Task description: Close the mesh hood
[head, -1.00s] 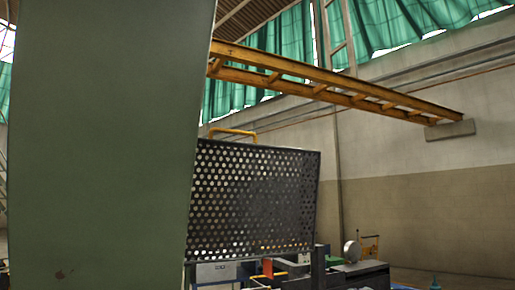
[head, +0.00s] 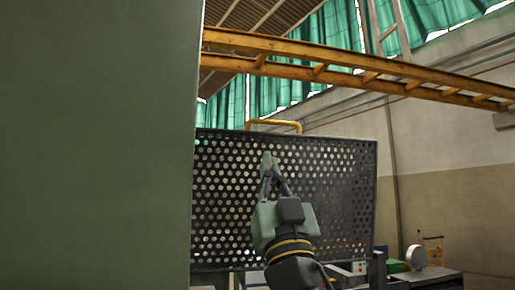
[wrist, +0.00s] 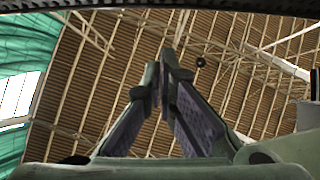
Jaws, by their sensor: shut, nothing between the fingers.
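The mesh hood (head: 335,190) is a dark perforated panel in a frame, standing raised and roughly upright in the head view. A yellow handle bar (head: 273,123) rises from its top edge. My gripper (head: 267,160) points upward in front of the panel, below the handle in the picture. Its fingers are shut and empty. In the wrist view my gripper (wrist: 163,75) has its fingertips together against the roof, and a dark edge crosses the top of that picture. I cannot tell whether the gripper touches the mesh.
A large flat green surface (head: 95,150) fills the left of the head view, close by. An orange ladder-like beam (head: 370,68) runs overhead. Low equipment (head: 420,277) stands at the lower right, with a pale wall (head: 455,190) behind.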

